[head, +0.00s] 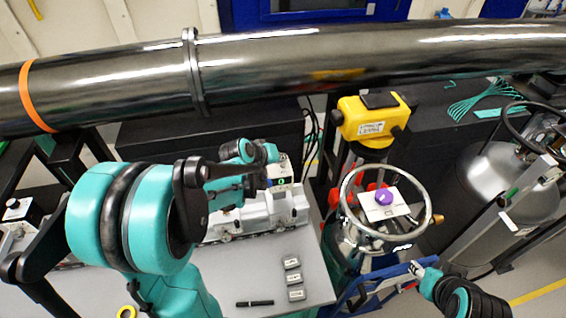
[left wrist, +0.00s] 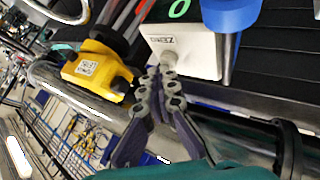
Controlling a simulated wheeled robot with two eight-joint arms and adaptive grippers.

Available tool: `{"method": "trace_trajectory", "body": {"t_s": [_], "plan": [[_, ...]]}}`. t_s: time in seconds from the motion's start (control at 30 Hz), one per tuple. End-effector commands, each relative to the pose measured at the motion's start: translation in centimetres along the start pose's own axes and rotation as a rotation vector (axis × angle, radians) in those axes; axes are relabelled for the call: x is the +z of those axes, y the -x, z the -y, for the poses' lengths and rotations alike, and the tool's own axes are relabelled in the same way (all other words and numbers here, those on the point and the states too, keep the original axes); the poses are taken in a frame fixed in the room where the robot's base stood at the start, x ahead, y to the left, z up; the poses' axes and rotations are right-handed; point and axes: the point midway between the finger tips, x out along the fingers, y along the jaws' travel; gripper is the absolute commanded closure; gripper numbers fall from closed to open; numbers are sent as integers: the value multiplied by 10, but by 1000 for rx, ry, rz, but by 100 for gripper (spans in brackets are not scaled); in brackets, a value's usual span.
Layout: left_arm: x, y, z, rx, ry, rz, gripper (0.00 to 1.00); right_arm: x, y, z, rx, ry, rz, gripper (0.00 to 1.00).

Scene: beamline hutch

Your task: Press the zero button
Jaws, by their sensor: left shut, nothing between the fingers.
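My left gripper (head: 283,159) reaches over to the far side of the box. Its fingertips (left wrist: 168,63) are together and empty, beside the label and short of the green mark; I cannot tell if they touch the box. My right gripper (head: 419,268) is small at lower right, its jaws unclear.
A grey instrument (head: 245,222), small grey blocks (head: 291,262) and a black pen (head: 255,303) are on the bench. A yellow device (head: 372,118) and a handwheel (head: 345,205) stand right. A large pipe (head: 300,57) crosses behind.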

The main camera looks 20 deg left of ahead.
Motion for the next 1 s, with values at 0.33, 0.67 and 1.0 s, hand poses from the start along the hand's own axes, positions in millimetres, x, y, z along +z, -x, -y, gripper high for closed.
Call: {"method": "trace_trajectory", "body": {"t_s": [0.33,0.67,1.0], "plan": [[-7,10,-8,0,0,0,100,-6,9,0,0,0,0,60],[-9,13,-9,0,0,0,100,-8,11,0,0,0,0,60],[-26,36,-26,0,0,0,100,-23,32,0,0,0,0,60]]}}
